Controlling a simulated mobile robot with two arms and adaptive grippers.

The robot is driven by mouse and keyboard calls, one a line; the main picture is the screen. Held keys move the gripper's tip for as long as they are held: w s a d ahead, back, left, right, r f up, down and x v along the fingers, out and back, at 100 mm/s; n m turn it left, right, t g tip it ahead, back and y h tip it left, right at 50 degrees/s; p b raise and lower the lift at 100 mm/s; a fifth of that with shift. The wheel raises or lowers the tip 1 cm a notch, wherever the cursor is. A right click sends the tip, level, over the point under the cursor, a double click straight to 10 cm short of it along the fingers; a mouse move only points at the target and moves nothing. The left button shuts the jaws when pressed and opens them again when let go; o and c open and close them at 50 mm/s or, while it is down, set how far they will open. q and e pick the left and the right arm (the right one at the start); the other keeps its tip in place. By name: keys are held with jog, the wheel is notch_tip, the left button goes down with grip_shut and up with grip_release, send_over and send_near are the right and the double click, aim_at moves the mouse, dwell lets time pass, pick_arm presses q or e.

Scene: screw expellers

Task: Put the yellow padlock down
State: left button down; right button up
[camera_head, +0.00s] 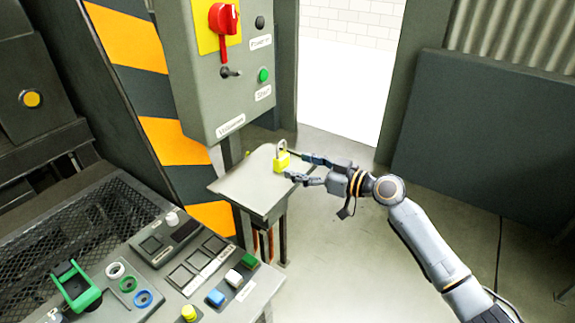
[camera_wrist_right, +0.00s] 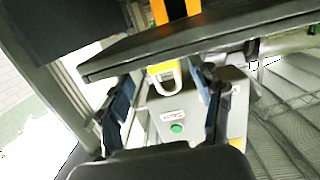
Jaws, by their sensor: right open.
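The yellow padlock (camera_head: 281,162) stands upright on the small grey shelf (camera_head: 240,187), near its right edge, with its shackle up. My right gripper (camera_head: 293,164) reaches in from the right, and its two fingers are apart with the padlock at their tips. In the right wrist view, the padlock (camera_wrist_right: 157,70) shows between the spread fingers (camera_wrist_right: 164,76), with a visible gap on each side. I cannot tell whether one finger still touches it. My left gripper is not in view.
A grey switch box (camera_head: 215,85) with a red rotary switch (camera_head: 224,18) and a green button (camera_head: 263,75) hangs just above the shelf. A control desk (camera_head: 180,270) with buttons is at the lower left. The floor right of the shelf is clear.

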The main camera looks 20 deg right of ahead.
jog(key=f+b+v, duration=0.1)
jog(key=v, duration=0.6)
jog(key=d+f+m+h, duration=0.4)
jog(key=f, duration=1.2)
jog(key=s+d+f+m+g+h, duration=0.15)
jog(key=s+f, duration=0.25)
jog(key=f, duration=0.8)
jog(key=s+d+f+m+g+h, duration=0.1)
jog(key=s+f+g+h, duration=0.3)
jog(key=f, duration=0.8)
jog(key=s+a+f+g, duration=0.3)
jog(key=s+f, duration=1.4)
jog(key=s, duration=0.3)
jog(key=s+a+f+g, duration=0.1)
jog(key=s+a+f, duration=0.2)
jog(key=s, duration=0.8)
jog(key=s+a+f+n+g, duration=0.1)
jog(key=s+a+f, duration=0.3)
jog(key=s, duration=0.7)
jog(key=shift+s+f+g+h, duration=0.15)
jog(key=shift+f+g+h, duration=0.2)
jog(key=shift+g, duration=0.4)
jog(key=shift+a+r, duration=0.1)
jog(key=shift+r, duration=0.05)
